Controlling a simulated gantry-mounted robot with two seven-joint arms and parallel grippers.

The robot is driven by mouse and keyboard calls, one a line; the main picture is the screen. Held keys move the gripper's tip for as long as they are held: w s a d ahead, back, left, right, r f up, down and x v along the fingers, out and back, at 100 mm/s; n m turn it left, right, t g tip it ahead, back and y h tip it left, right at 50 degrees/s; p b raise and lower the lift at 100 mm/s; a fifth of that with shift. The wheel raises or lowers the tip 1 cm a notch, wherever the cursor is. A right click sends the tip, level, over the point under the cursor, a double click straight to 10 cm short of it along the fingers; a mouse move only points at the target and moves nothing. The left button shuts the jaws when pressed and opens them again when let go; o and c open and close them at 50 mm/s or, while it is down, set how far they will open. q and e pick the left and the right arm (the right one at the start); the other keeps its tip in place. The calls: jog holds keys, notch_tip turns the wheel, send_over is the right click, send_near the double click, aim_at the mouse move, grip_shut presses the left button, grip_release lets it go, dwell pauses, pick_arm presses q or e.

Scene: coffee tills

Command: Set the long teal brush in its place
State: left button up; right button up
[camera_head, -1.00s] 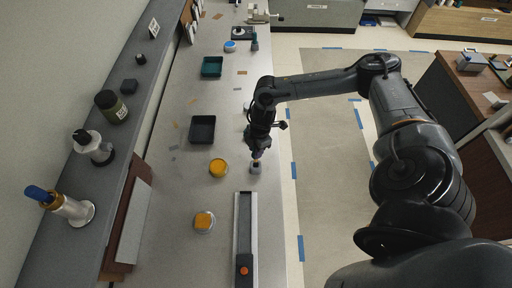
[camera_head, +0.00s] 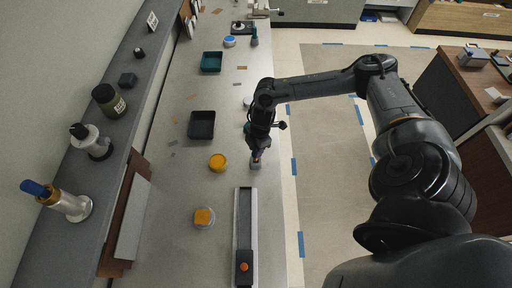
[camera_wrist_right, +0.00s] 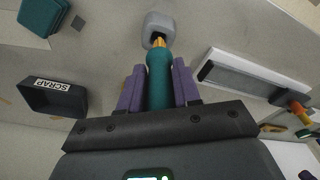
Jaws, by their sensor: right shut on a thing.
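The teal brush (camera_wrist_right: 160,80) is held upright between the purple fingers of my right gripper (camera_wrist_right: 159,88), which is shut on it. Its yellow bristle end points at the dark opening of a small grey holder (camera_wrist_right: 158,27). In the right wrist view the tip overlaps that opening; I cannot tell how deep it sits. In the head view my right gripper (camera_head: 257,154) is right above the grey holder (camera_head: 255,165) near the counter's right edge, and the brush is mostly hidden. My left gripper is not in view.
A long rail (camera_head: 244,222) with an orange knob lies close by toward the front. Two yellow-topped round items (camera_head: 218,162) (camera_head: 204,217), a dark scrap tray (camera_head: 201,125) and a teal tray (camera_head: 211,62) stand to the left. Bare counter lies between them.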

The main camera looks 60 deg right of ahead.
dwell(0.8)
jog(key=shift+f, duration=0.3)
jog(key=shift+f, duration=0.15)
jog(key=shift+f+b, duration=0.5)
jog(key=shift+f, duration=0.35)
jog(key=shift+f+b, duration=0.55)
jog(key=shift+f, duration=0.45)
jog(key=shift+f, duration=0.1)
jog(key=shift+d+f, duration=0.1)
jog(key=shift+f, duration=0.05)
jog(key=o, duration=1.1)
